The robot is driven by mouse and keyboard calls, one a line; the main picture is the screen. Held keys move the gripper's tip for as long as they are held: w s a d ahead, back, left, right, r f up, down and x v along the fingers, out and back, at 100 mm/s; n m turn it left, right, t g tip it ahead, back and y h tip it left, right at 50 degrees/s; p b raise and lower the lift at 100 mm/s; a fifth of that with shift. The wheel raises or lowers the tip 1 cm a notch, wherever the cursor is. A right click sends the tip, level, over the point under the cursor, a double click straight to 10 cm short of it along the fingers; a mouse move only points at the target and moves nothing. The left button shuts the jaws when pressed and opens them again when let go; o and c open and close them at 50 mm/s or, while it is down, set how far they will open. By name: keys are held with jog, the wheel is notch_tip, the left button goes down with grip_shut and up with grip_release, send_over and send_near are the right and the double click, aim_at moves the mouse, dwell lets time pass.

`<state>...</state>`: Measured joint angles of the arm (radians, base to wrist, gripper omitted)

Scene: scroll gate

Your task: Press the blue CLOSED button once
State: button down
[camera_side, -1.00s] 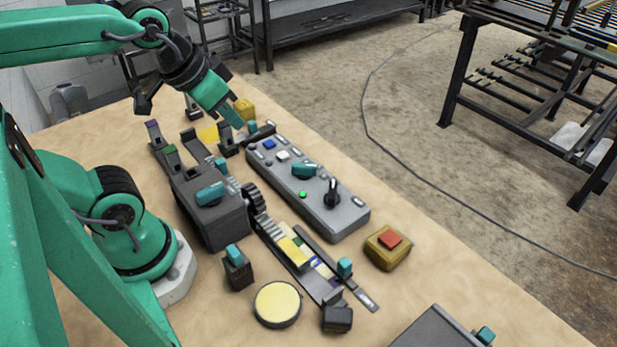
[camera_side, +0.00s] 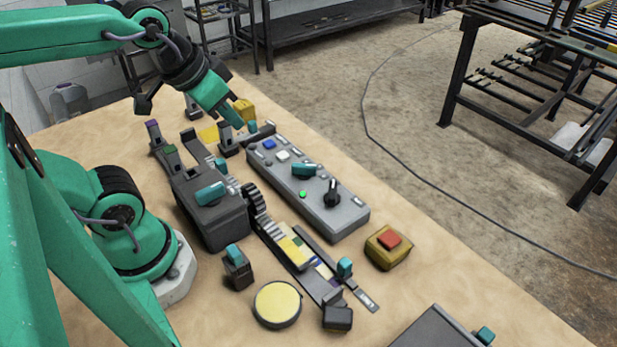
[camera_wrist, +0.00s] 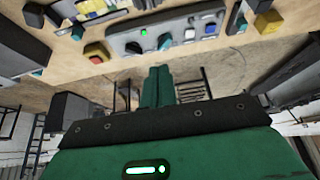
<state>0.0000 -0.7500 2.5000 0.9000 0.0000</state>
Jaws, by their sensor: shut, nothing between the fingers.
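The blue button (camera_side: 269,145) sits near the far left end of the grey control panel (camera_side: 345,222), beside a white button (camera_side: 283,156). In the wrist view the blue button (camera_wrist: 210,29) is at the upper right, next to the white button (camera_wrist: 189,34). My gripper (camera_side: 240,116) is shut and empty, tilted down, above and to the left of the blue button in the side view. In the wrist view my gripper's fingers (camera_wrist: 158,72) are together, below the panel in the picture and apart from the blue button.
The panel also carries a teal knob (camera_side: 304,169), a lit green lamp (camera_side: 303,194) and a black selector (camera_side: 332,194). A yellow block with a red button (camera_side: 390,240) stands to the right. A yellow block (camera_side: 246,109) is just behind my gripper.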

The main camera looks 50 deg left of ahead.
jog(key=shift+w, duration=0.1)
dwell(0.6)
jog(key=n+g, duration=0.6)
jog(key=n, duration=1.2)
send_over(270, 143)
jog(key=shift+a+f, duration=0.1)
jog(key=shift+f, duration=2.35)
jog(key=shift+f, duration=0.1)
notch_tip(270, 143, down, 14)
jog(key=shift+r, duration=0.1)
